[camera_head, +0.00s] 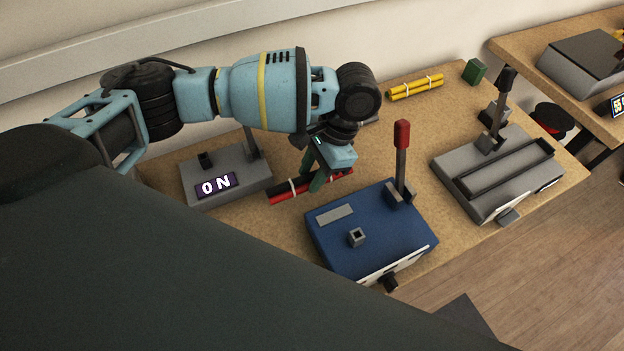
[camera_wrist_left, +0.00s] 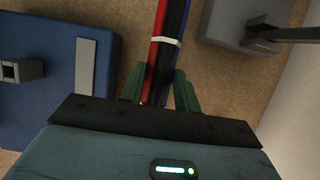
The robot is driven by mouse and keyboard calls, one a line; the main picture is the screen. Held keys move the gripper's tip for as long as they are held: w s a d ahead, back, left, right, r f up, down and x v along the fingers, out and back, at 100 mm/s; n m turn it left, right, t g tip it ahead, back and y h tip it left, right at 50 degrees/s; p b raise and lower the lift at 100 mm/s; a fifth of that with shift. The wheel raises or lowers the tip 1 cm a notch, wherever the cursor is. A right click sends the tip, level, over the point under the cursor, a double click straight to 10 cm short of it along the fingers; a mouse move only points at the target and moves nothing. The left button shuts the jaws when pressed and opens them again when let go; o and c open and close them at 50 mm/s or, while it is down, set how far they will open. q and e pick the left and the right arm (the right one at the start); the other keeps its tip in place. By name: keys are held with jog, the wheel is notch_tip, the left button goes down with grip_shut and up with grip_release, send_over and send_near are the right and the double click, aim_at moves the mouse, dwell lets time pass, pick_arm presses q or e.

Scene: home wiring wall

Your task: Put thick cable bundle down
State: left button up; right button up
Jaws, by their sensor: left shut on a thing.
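The thick cable bundle, red, black and blue with white ties, shows in the head view (camera_head: 284,190) and in the left wrist view (camera_wrist_left: 169,28). My left gripper (camera_head: 318,180) is shut on the bundle; its green fingers sit on both sides of it in the left wrist view (camera_wrist_left: 158,85). The bundle lies between the grey box with the ON display and the blue box. I cannot tell whether it touches the table. My right gripper does not show.
The blue box (camera_head: 370,228) with a red-handled lever stands close by on the right. The grey ON box (camera_head: 227,176) is on the left. A yellow bundle (camera_head: 415,88), a green block (camera_head: 474,72) and a grey lever device (camera_head: 497,170) stand farther off. Bare wooden table (camera_head: 370,140) lies between them.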

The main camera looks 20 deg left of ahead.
pick_arm(q)
jog(key=shift+f, duration=1.8)
jog(key=o, duration=1)
jog(key=shift+f, duration=0.15)
jog(key=v, duration=1.2)
jog(key=shift+p, duration=0.3)
